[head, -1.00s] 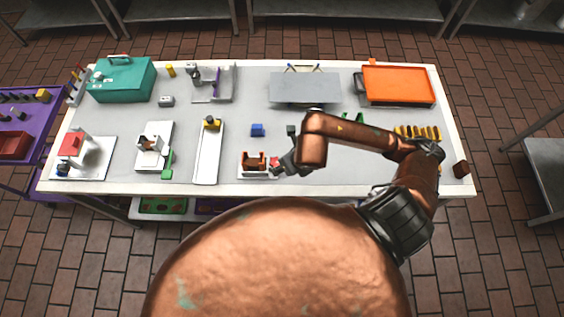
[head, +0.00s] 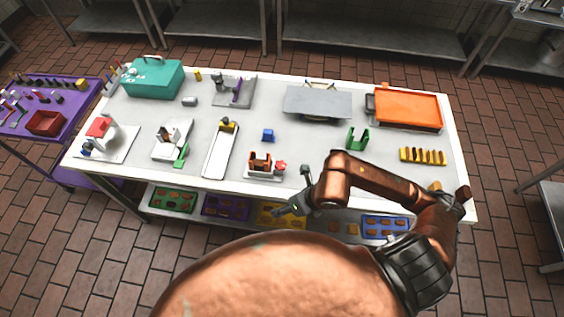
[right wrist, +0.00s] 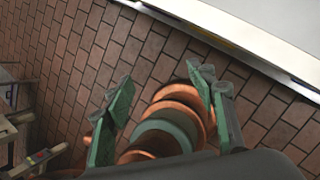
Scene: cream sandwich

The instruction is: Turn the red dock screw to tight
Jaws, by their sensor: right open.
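The red dock screw (head: 281,166) shows in the head view at the right side of a small brown dock (head: 260,161) on a white base, near the table's front edge. At this size I cannot tell how far it is turned. My right gripper (head: 287,209) is in front of the table's front edge, below and apart from the screw. In the right wrist view my right gripper (right wrist: 160,105) has its green fingers spread, with nothing between them. Behind them show the brick floor and round copper and green parts, which seem to be my own body. My left gripper is not in view.
The white table (head: 330,188) has a blue block (head: 268,135), a green holder (head: 357,138), a yellow rack (head: 423,156) and an orange tray (head: 408,110). A white long tray (head: 217,155) lies left of the dock. A lower shelf with several coloured trays is under the front edge.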

